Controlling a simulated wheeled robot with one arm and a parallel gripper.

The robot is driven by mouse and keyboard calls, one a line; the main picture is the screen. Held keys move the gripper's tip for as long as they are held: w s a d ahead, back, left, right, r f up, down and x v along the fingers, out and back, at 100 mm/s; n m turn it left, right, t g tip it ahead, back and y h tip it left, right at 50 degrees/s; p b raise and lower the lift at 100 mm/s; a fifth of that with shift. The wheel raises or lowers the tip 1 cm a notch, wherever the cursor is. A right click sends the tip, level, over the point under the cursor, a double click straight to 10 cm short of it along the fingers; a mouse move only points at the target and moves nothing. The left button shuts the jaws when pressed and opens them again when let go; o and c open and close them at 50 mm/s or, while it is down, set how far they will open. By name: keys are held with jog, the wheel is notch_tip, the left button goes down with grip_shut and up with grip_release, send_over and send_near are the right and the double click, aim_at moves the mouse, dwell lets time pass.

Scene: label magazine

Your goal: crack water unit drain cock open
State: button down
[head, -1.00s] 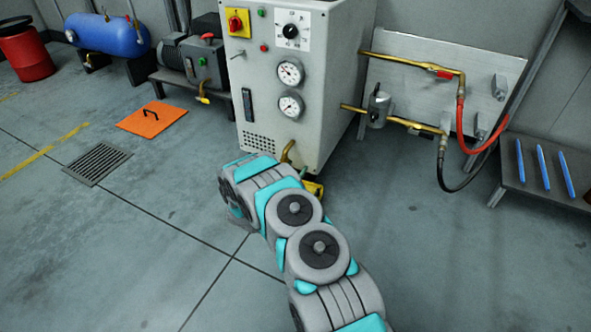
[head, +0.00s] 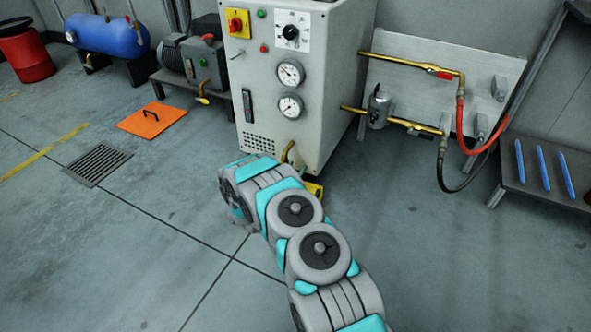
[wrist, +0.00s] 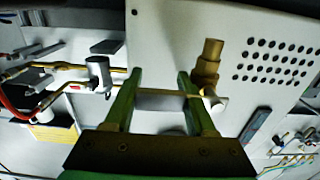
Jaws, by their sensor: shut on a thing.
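The grey water unit (head: 290,80) has a brass drain cock (head: 287,152) low on its front. In the wrist view the brass cock body (wrist: 208,62) stands out from the panel, with a pale rounded end (wrist: 216,103) below it. A thin brass-coloured lever (wrist: 172,93) runs from there across the space between my fingers. My gripper (wrist: 158,92) has its two green fingers on that lever, with a visible gap between them. In the head view my arm hides most of the gripper and the lever.
A panel (head: 400,85) with brass pipes, a red hose (head: 478,148) and a black hose stands right of the unit. A yellow object (head: 314,190) shows partly behind my arm. An orange floor plate (head: 152,118) and a floor grate (head: 97,164) lie left.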

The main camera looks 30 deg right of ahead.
dwell(0.4)
jog(key=shift+w+r+n+p, duration=0.1)
jog(key=shift+r+n+p, duration=0.25)
jog(key=shift+n, duration=0.35)
jog(key=shift+r+n+p, duration=0.3)
jog(key=shift+n+p, duration=0.05)
jog(key=shift+n, duration=0.35)
jog(key=c, duration=0.5)
grip_release()
jog(key=shift+a, duration=0.15)
jog(key=v, duration=0.7)
jog(key=shift+s+a+p, duration=0.25)
jog(key=shift+p, duration=0.1)
